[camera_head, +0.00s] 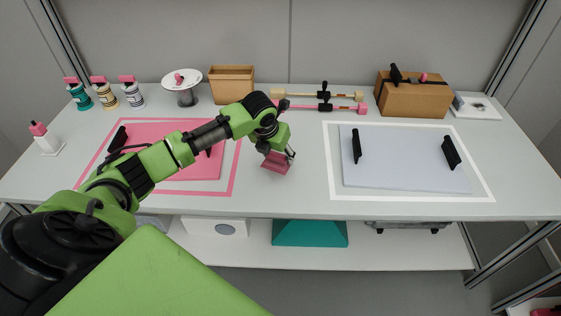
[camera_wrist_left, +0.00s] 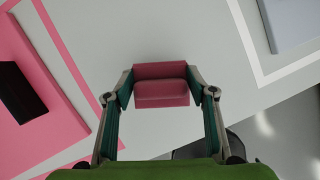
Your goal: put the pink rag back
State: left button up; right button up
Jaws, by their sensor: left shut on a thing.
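The pink rag (camera_head: 275,164) looks like a small folded, dusty-pink block. My left gripper (camera_head: 285,150) is shut on it, near the front part of the table between the pink-framed area and the white-framed area. In the left wrist view the pink rag (camera_wrist_left: 162,88) sits between the two fingers of my left gripper (camera_wrist_left: 162,95). I cannot tell whether the rag touches the table top. My right gripper is in neither view.
A pink board (camera_head: 205,168) lies left, partly behind my arm. A pale board (camera_head: 400,175) with black handles lies right. Bottles (camera_head: 104,95), a round stand (camera_head: 184,85), an open brown box (camera_head: 232,82), two bars (camera_head: 320,98) and a cardboard box (camera_head: 412,98) stand behind.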

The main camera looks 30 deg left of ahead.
aim_at(280, 162)
pick_arm(q)
jog(key=shift+w+d+f, duration=0.1)
jog(key=shift+w+f, duration=0.45)
jog(key=shift+f, duration=0.1)
notch_tip(280, 162, down, 3)
jog(key=shift+w+f, duration=0.1)
jog(key=shift+f, duration=0.05)
jog(key=o, duration=1.1)
jog(key=shift+c, duration=0.2)
jog(key=v, duration=1.2)
